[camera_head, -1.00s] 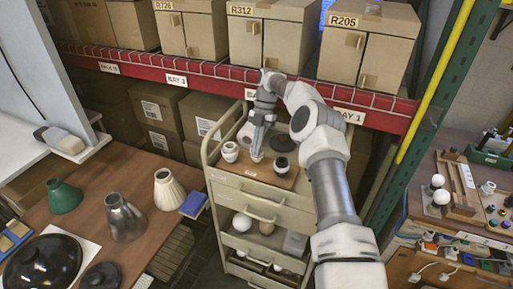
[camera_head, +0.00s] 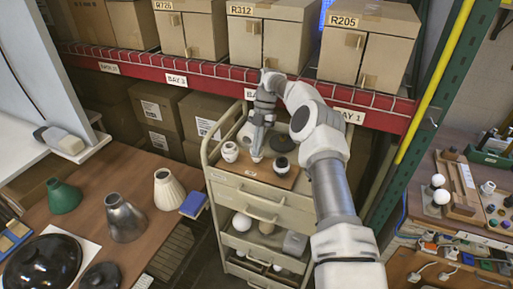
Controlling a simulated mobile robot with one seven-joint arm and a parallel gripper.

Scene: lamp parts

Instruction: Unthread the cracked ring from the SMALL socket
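My gripper (camera_head: 257,155) points down over the wooden board (camera_head: 250,179) on top of the cart. Its fingers are at a small pale piece between two sockets, too small to tell whether they are shut on it. A white socket (camera_head: 230,152) stands to the left of the gripper. A dark-topped socket with a pale base (camera_head: 282,165) stands to the right. I cannot make out a crack in any ring, nor which socket is the small one.
The cart (camera_head: 262,207) has open drawers below. A table at left holds a green shade (camera_head: 63,196), a metal shade (camera_head: 124,218), a cream shade (camera_head: 168,189) and a blue box (camera_head: 193,204). A red shelf beam (camera_head: 215,77) runs close behind the arm.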

